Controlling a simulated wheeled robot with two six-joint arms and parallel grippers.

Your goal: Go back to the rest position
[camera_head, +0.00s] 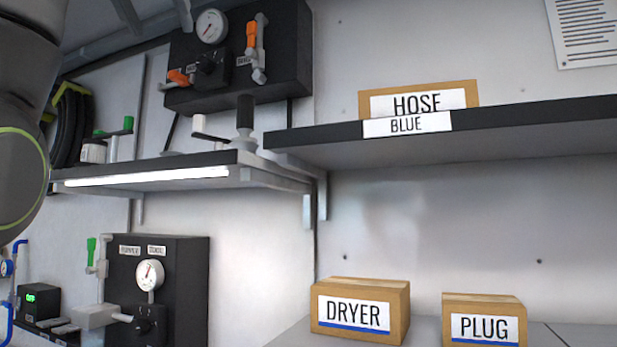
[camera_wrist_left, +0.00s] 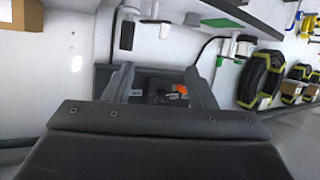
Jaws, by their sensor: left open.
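My left gripper (camera_wrist_left: 160,84) shows in the left wrist view with its two fingers apart and nothing between them. Beyond the fingers is a dark panel (camera_wrist_left: 105,78) with orange handles (camera_wrist_left: 180,89); I cannot tell how far off it is. In the head view a grey rounded link of my arm fills the left edge, and the gripper's fingers are not seen there. My right gripper is in neither view.
In the head view, a lit shelf (camera_head: 150,165) and a dark shelf (camera_head: 470,128) jut from the wall. Boxes labelled DRYER (camera_head: 380,291) and PLUG (camera_head: 500,302) stand below, with HOSE (camera_head: 465,90) above. Gauge panels (camera_head: 190,290) and (camera_head: 285,70) are wall-mounted. Coiled hoses (camera_wrist_left: 258,80) hang right in the wrist view.

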